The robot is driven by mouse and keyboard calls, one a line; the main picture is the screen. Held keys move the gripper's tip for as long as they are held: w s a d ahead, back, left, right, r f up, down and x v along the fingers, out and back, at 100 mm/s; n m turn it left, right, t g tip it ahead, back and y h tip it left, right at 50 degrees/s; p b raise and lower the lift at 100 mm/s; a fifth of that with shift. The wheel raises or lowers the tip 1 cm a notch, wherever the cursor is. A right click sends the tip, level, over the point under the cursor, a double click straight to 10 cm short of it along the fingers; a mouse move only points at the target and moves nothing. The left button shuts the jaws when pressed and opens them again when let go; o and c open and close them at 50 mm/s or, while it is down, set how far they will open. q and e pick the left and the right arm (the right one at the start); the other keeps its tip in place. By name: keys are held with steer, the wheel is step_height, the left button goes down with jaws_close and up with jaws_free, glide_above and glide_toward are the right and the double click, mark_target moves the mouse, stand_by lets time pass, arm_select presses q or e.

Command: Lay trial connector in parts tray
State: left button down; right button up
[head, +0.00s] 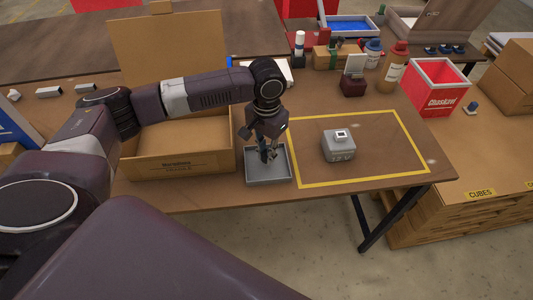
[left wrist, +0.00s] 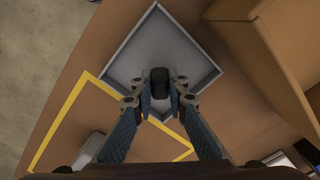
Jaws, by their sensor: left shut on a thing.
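The parts tray (head: 281,179) is a shallow grey square tray near the table's front edge. It also shows in the left wrist view (left wrist: 172,28). My left gripper (head: 268,156) points down over the tray. In the left wrist view its fingers (left wrist: 160,90) are shut on a small black connector (left wrist: 160,78), which appears over the tray's inside. I cannot tell whether the connector touches the tray floor. My right gripper is in neither view.
An open cardboard box (head: 190,152) stands just left of the tray. A grey block-like device (head: 339,149) sits inside a yellow taped outline (head: 372,181) to the right. Bottles (head: 392,68) and a red-and-white bin (head: 436,88) stand farther back.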

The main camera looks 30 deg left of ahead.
arm_select(q)
steer(key=shift+f, duration=0.35)
steer(key=shift+f, duration=0.1)
steer(key=c, duration=1.9)
jaws_free()
step_height(320, 180, up, 12)
steer(key=b, duration=0.2)
